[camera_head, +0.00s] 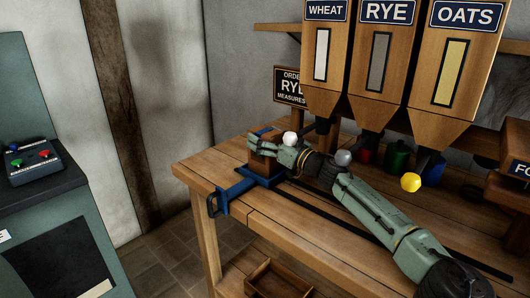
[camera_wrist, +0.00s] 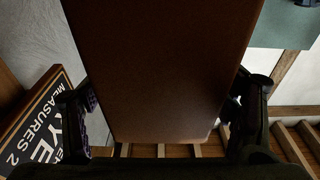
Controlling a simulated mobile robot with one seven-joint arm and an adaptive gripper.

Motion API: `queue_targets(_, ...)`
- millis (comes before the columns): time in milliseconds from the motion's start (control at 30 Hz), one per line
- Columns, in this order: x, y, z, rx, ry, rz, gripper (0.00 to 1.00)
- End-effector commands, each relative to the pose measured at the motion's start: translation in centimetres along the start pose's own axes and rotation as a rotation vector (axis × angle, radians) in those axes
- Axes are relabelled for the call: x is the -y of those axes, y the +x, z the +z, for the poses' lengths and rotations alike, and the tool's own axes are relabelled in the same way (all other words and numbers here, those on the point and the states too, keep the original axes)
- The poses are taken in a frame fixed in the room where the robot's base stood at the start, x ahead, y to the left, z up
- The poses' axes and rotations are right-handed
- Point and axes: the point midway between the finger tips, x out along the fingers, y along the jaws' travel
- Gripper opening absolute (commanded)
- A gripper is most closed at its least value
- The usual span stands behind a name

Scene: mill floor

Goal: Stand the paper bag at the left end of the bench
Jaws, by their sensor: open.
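In the wrist view the bag's flat brown face (camera_wrist: 160,70) fills the middle, between the two dark fingers of my gripper (camera_wrist: 162,108). The fingers are open, one along each side of the bag. I cannot tell whether either touches it.
Black rails (camera_head: 355,232) run along the bench. Wheat (camera_head: 325,60), rye (camera_head: 382,65) and oats (camera_head: 455,75) hoppers hang above, with white (camera_head: 290,138), grey (camera_head: 343,158) and yellow (camera_head: 411,182) knobs. An order sign (camera_head: 290,86) is behind. A button cabinet (camera_head: 50,215) stands left.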

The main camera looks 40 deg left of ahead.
Motion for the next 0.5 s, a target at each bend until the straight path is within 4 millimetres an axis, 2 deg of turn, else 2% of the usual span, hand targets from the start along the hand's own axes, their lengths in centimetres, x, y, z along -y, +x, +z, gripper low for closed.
queue_targets(133, 0.01, -0.03, 0.04, 0.0, 0.0, 0.0, 0.79)
queue_targets(500, 0.04, -0.04, 0.04, 0.0, 0.0, -0.001, 0.54)
